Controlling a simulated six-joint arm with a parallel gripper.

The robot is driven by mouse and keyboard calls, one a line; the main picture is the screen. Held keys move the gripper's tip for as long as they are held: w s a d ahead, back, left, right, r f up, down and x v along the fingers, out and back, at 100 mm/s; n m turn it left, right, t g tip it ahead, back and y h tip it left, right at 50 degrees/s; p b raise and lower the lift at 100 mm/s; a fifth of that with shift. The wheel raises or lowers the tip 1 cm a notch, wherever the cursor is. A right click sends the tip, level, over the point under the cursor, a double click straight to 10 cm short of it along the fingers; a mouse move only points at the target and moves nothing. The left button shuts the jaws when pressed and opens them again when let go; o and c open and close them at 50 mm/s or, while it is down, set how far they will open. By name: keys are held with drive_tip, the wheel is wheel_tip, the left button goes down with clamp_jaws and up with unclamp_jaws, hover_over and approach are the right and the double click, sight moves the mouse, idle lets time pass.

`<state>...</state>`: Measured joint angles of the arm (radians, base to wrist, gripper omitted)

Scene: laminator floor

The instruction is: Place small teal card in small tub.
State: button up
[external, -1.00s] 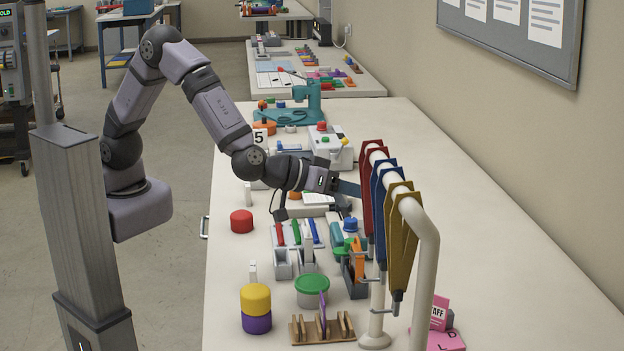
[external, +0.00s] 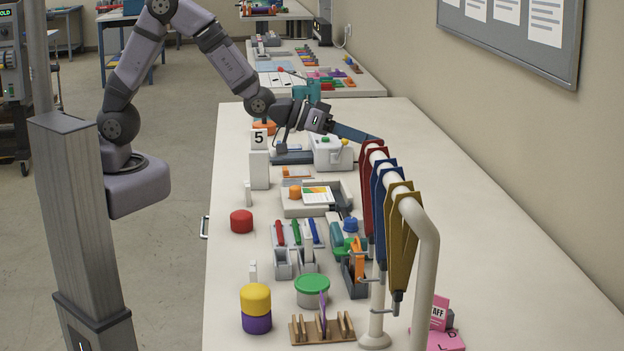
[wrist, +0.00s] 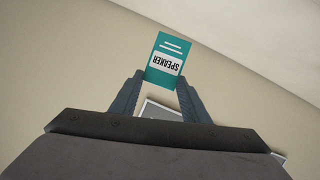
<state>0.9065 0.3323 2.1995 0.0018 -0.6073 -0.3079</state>
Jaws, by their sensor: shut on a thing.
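A teal card (wrist: 172,46) with a white label reading SPEAKER, upside down in the wrist view, sits between my fingertips. My gripper (external: 372,138) is shut on it; the fingers also show in the wrist view (wrist: 158,82). In the external view the gripper is raised above the bench, beside the top of the hanging straps, and I cannot make out the card there. I cannot tell which container is the small tub. A grey tub with a green lid (external: 312,290) stands at the front of the bench.
A curved cream rail (external: 428,250) with red, blue and yellow hanging straps (external: 404,240) stands close to my gripper. A grey tray (external: 292,208), a red round piece (external: 241,221) and a wooden rack (external: 322,329) stand on the bench. Its right side is mostly clear.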

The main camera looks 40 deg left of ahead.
drive_tip(key=s+f+m+g+h, duration=0.1)
drive_tip(key=s+m+g, duration=0.2)
drive_tip(key=s, duration=0.5)
drive_tip(key=s+d+f+m+g+h, duration=0.1)
drive_tip(key=s+f+m+g, duration=0.1)
drive_tip(key=s, duration=0.5)
drive_tip(key=s+f+m+g, duration=0.2)
drive_tip(key=s+m+g, duration=0.3)
drive_tip(key=s, duration=0.3)
drive_tip(key=shift+s+d+f+g+h, duration=0.3)
drive_tip(key=shift+s+g+h, duration=0.1)
drive_tip(key=shift+g, duration=0.2)
drive_tip(key=shift+w+f+p, duration=0.1)
drive_tip(key=shift+f+p, duration=0.4)
drive_tip(key=shift+f, duration=4.5)
drive_tip(key=o, duration=1.2)
drive_tip(key=shift+a, duration=0.1)
